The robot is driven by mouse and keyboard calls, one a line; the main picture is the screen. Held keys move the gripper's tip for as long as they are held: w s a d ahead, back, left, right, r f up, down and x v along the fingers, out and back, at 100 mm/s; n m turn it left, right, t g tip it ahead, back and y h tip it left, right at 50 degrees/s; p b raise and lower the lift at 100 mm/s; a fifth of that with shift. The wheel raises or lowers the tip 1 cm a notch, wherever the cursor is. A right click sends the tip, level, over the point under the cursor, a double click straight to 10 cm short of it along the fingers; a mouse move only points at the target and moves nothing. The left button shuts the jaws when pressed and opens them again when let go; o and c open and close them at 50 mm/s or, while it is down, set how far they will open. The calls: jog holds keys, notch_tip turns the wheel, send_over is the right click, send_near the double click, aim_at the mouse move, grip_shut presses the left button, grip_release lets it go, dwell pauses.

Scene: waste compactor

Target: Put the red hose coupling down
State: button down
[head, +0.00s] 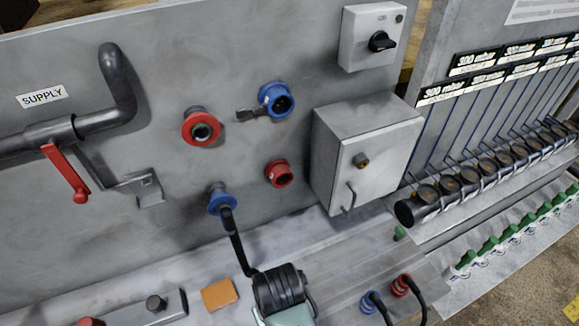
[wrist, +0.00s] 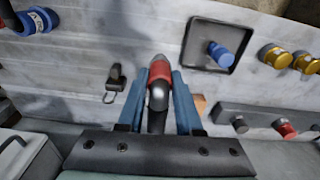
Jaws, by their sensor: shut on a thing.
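In the wrist view, the red hose coupling (wrist: 160,70) sits between the two blue fingers of my gripper (wrist: 158,78). A dark elbow-shaped hose end (wrist: 157,98) runs from its red collar back toward the palm. The fingers are shut on it from both sides. It is in front of the pale ledge face; I cannot tell if it touches. In the head view, my gripper (head: 280,290) is at the bottom centre, over the ledge, and its body hides the held coupling. Another red coupling (head: 402,285) with a black hose is on the ledge to the right.
An orange block (head: 219,295) lies just left of my gripper. A blue coupling (head: 370,301) is to its right. A blue plug (head: 221,200) with a black hose sits in the wall near red sockets (head: 202,127). A grey cabinet (head: 362,150) juts from the panel.

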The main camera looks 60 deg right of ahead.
jog(key=shift+m+g, duration=0.3)
jog(key=shift+g, duration=0.1)
jog(key=s+f, duration=0.1)
jog(key=f, duration=0.4)
jog(key=s+f+p, duration=0.1)
jog(key=f, duration=0.2)
jog(key=shift+s+f, duration=0.1)
jog(key=shift+s, duration=0.25)
jog(key=c, duration=0.6)
grip_release()
jog(key=shift+f, duration=0.1)
notch_tip(320, 180, up, 12)
jog(key=shift+r, duration=0.1)
